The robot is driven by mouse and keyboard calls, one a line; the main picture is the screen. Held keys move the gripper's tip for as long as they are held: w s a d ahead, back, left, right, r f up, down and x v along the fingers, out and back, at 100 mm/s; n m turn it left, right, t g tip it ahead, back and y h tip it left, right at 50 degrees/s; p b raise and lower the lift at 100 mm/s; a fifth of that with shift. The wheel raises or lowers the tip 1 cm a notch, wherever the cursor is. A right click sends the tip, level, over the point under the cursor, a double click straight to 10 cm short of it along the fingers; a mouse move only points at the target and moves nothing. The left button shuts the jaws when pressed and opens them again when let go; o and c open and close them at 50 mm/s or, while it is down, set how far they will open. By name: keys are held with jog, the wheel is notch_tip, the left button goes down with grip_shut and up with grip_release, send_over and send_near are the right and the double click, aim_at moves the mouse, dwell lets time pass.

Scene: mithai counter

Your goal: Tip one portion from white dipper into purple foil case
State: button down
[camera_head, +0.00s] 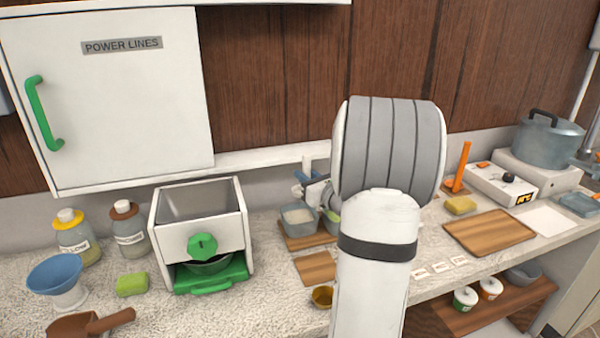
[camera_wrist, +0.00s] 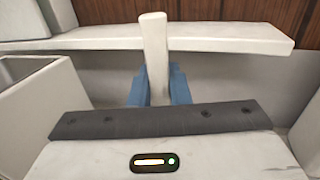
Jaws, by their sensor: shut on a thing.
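My gripper (camera_head: 306,190) shows at the left edge of my arm in the head view, above the grey tubs. In the wrist view my gripper (camera_wrist: 158,88) has its blue fingers shut on an upright white handle, which I take to be the white dipper (camera_wrist: 154,45). The top of the white dipper's handle (camera_head: 307,153) also shows in the head view. Its bowl is hidden in both views, so I cannot tell what it holds. I see no purple foil case; my arm covers part of the counter. A yellow-gold cup (camera_head: 322,297) sits left of my arm.
A grey tub (camera_head: 298,219) with pale contents stands on a wooden board, beside another tub partly hidden. A white box with a green knob (camera_head: 202,246) stands to the left. A wall shelf (camera_wrist: 230,36) lies behind the handle. A wooden tray (camera_head: 489,232) lies right.

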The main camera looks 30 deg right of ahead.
jog(key=f+b, duration=0.2)
jog(key=f, duration=0.1)
jog(key=f+b, duration=0.2)
jog(key=f, duration=0.1)
jog(key=f+b, duration=0.3)
jog(key=shift+w+a+f, duration=0.15)
jog(key=shift+a+f, duration=0.15)
jog(key=shift+f, duration=0.1)
jog(key=shift+r, duration=0.2)
dwell(0.6)
jog(key=shift+r+p, duration=1.25)
jog(key=shift+r, duration=0.95)
jog(key=shift+r+p, duration=1.15)
jog(key=shift+r, duration=0.9)
jog(key=shift+f, duration=0.1)
